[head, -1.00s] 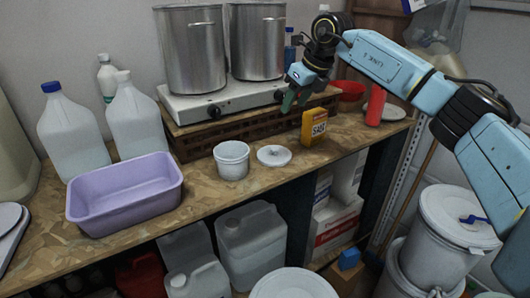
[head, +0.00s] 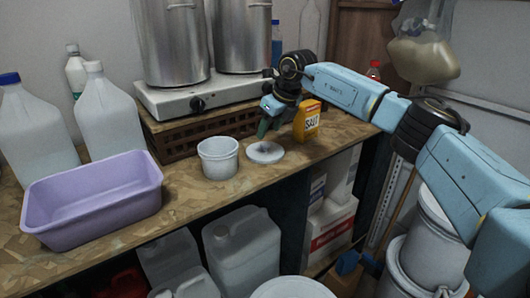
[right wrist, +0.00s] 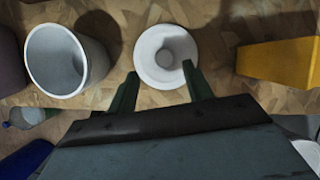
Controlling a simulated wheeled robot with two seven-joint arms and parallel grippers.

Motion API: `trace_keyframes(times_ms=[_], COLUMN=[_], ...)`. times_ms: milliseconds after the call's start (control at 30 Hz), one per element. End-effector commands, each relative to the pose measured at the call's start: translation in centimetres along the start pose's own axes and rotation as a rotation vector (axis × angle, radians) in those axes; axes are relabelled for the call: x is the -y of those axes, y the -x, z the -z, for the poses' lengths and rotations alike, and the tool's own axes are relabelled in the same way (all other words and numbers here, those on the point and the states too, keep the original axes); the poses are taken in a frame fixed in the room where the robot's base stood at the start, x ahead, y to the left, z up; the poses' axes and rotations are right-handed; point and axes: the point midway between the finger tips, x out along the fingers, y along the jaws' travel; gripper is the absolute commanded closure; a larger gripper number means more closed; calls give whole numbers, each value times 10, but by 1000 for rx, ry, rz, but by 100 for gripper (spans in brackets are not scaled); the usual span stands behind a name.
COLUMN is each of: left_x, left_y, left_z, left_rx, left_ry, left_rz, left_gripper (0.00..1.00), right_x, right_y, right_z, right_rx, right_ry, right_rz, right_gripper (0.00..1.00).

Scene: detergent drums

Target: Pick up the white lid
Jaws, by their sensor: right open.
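The white lid (head: 265,153) is a small round disc with a knob, lying flat on the worktop beside a white tub (head: 218,158). In the right wrist view the lid (right wrist: 166,56) lies just beyond the fingertips, with its centre between their lines. My right gripper (head: 268,128) is open and empty, just above the lid's far side in the head view. Its two dark green fingers also show in the right wrist view (right wrist: 158,85), spread apart. Whether a fingertip touches the lid I cannot tell. My left gripper is not in view.
The open tub (right wrist: 65,60) stands close on one side of the lid, and a yellow salt box (head: 307,120) stands on the other. A lilac basin (head: 95,200), jugs (head: 110,115) and a hot plate with pots (head: 190,98) occupy the left and back. The worktop's front edge is near.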

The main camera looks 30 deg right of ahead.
Motion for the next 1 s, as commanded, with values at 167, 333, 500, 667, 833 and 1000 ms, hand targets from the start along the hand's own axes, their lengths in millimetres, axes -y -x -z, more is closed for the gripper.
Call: trace_keyframes(times_ms=[167,333,500,667,833,1000], left_x=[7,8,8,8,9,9], left_y=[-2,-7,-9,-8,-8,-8], left_z=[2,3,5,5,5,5], left_rx=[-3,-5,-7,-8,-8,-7], left_ry=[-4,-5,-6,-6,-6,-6], left_rz=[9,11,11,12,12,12], left_gripper=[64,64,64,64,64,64], right_x=[2,6,6,6,6,6], right_y=[-13,-40,-55,-56,-56,-55], right_z=[1,5,4,4,4,4], right_rx=[0,-2,0,1,1,1], right_ry=[-2,-2,0,0,0,0], right_rz=[0,0,0,0,0,0], right_gripper=[49,49,49,49,61,83])
